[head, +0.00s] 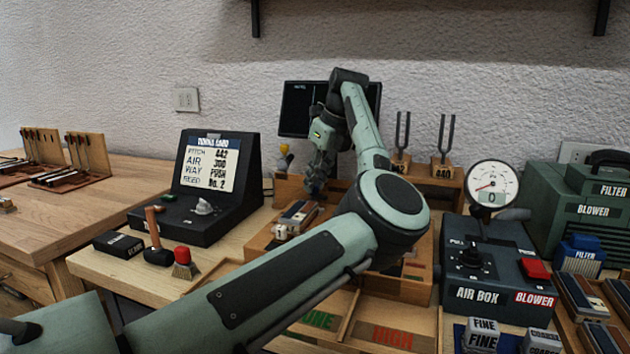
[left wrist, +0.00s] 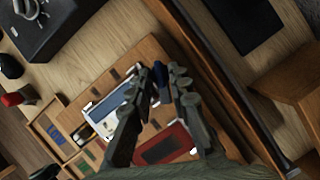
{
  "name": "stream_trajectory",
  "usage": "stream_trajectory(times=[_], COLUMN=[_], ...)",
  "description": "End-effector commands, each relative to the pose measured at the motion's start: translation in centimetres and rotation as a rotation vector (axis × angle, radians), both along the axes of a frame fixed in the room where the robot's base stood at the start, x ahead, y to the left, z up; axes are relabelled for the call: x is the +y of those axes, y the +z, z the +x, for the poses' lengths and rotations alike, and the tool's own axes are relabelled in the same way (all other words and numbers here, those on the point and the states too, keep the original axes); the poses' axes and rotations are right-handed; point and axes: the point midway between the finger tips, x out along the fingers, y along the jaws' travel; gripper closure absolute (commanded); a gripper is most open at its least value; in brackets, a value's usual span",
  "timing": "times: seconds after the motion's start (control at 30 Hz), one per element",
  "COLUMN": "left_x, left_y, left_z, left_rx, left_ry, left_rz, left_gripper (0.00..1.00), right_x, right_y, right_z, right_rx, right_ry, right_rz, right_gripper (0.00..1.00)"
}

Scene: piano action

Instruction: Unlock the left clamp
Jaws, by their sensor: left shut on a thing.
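The left clamp shows as a small dark blue piece (head: 314,188) at the back left of the wooden fixture (head: 262,234). In the left wrist view the blue piece (left wrist: 160,74) sits between my fingertips. My left gripper (head: 317,180) points down and is shut on it; its fingers (left wrist: 159,82) hide most of the clamp, so its lock position cannot be told. A blue-and-white plate (left wrist: 108,104) and a red plate with a dark block (left wrist: 163,147) lie on the fixture beside the fingers. My right gripper is not in view.
My left arm crosses above the fixture and hides its middle. A dark monitor (head: 296,110) and tuning forks (head: 402,130) stand behind.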

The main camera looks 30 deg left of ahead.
Motion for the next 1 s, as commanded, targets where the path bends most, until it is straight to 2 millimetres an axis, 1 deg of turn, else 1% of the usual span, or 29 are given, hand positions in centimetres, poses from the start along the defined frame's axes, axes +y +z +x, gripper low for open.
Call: stream_trajectory(times=[0.2,0.5,0.7,1.0], left_x=[0.0,0.04,0.08,0.03], left_y=[0.13,0.12,0.13,0.08], left_z=[0.28,0.41,0.45,0.47], left_rx=[-0.001,-0.003,-0.004,-0.004], left_ry=[0.188,0.38,0.45,0.48], left_rz=[0.0,-0.001,0.001,0.0], left_gripper=[1.0,1.0,1.0,1.0], right_x=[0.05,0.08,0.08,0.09], right_y=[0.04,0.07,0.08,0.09], right_z=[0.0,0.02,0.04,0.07], right_rx=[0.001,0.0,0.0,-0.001], right_ry=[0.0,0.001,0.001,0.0], right_rz=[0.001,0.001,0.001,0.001], right_gripper=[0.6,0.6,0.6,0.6])
